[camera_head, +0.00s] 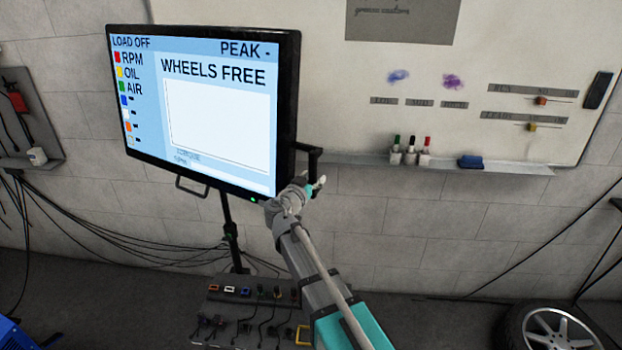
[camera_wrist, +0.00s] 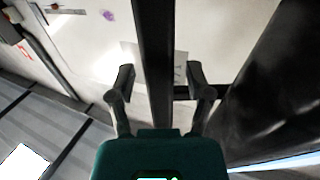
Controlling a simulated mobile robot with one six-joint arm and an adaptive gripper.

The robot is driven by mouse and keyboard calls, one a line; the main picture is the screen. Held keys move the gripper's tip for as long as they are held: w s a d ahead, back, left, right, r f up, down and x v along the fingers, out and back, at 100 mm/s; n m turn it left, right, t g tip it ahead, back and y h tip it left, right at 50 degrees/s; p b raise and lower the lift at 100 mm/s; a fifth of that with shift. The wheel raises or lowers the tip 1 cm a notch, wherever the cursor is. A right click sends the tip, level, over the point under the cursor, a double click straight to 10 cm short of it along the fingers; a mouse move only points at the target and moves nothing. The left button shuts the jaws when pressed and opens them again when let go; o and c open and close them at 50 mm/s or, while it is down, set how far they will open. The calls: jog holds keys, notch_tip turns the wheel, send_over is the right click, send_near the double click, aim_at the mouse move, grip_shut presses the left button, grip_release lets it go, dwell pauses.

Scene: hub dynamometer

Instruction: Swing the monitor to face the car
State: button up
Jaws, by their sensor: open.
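The monitor (camera_head: 215,110) is a wide black-framed screen on a stand, lit with "WHEELS FREE" and "LOAD OFF". Its screen is turned toward the head camera, slightly angled. A black handle (camera_head: 314,160) sticks out from its right edge. My gripper (camera_head: 318,186) is at the lower part of this handle. In the wrist view my gripper (camera_wrist: 160,85) is open, with the dark upright handle bar (camera_wrist: 154,50) between its two fingers and gaps visible on both sides. The dark monitor body (camera_wrist: 275,85) fills the right of that view. No car shows.
A whiteboard (camera_head: 500,60) hangs behind, with a ledge (camera_head: 450,166) holding markers and a blue eraser. A box with cables and plugs (camera_head: 250,308) stands below the monitor. A wheel (camera_head: 550,330) is at the lower right. Cables hang along the wall at left.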

grip_shut()
jog(key=shift+w, duration=0.1)
